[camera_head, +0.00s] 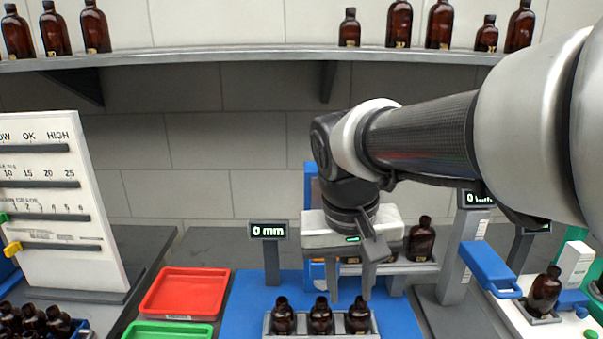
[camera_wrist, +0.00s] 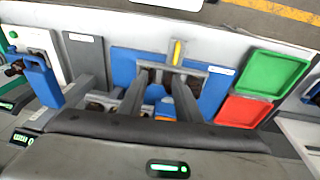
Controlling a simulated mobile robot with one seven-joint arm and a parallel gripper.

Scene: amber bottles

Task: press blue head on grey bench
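A blue head (camera_head: 487,268) with a looped front handle sits on a grey column (camera_head: 458,255) to the right of my gripper. It also shows at the left of the wrist view (camera_wrist: 40,82). The column stands on a dark grey surface (camera_head: 432,318), and a white board lies under the head's right side. My gripper (camera_head: 351,290) points down with its two fingers apart and nothing held between them. It is left of the blue head and apart from it, above the blue mat (camera_head: 240,305). Part of a blue upright (camera_head: 311,190) shows behind my gripper.
A grey rack (camera_head: 350,337) of amber bottles stands below my gripper. One bottle (camera_head: 544,292) stands on the right board. Small displays (camera_head: 268,231) stand nearby. Red (camera_head: 185,292) and green (camera_head: 168,331) trays lie left. More bottles line the shelf (camera_head: 200,59).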

